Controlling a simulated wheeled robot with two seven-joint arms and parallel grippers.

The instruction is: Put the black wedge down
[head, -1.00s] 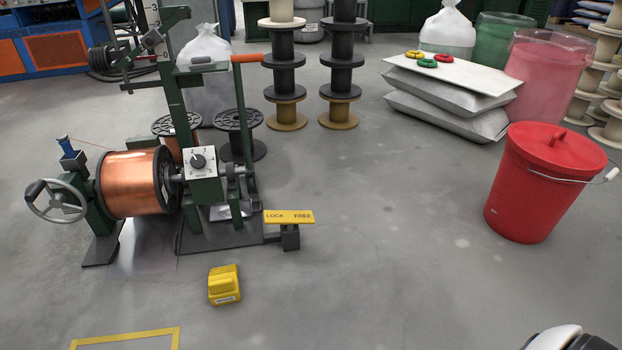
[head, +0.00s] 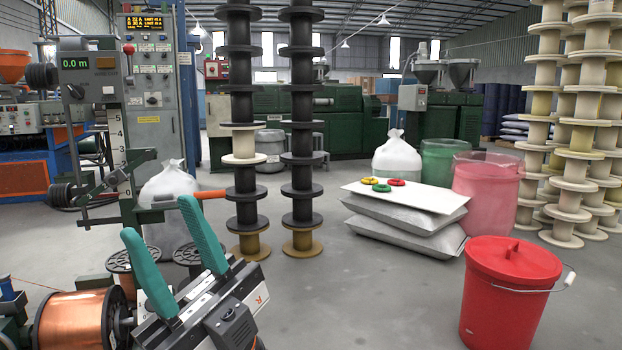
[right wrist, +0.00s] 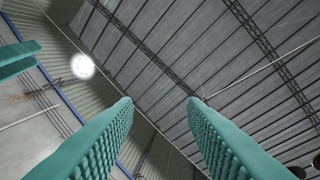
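I see no black wedge in either view. My right gripper (head: 160,222) is raised in the lower left of the head view, in front of the winding machine. Its two teal fingers point up and stand apart, with nothing between them. In the right wrist view the same gripper (right wrist: 160,103) is open and empty against the roof. Teal ribbed finger parts at that view's left edge look like my left gripper (right wrist: 18,60); its opening is not clear. The copper spool (head: 80,318) on the machine is partly cut off at the lower left.
A red lidded bucket (head: 508,300) stands at the right. Stacked sacks (head: 405,222) carry a white board (head: 420,197) with coloured rings. Tall spool stacks (head: 302,140) stand behind my gripper. The floor (head: 370,300) between gripper and bucket is clear.

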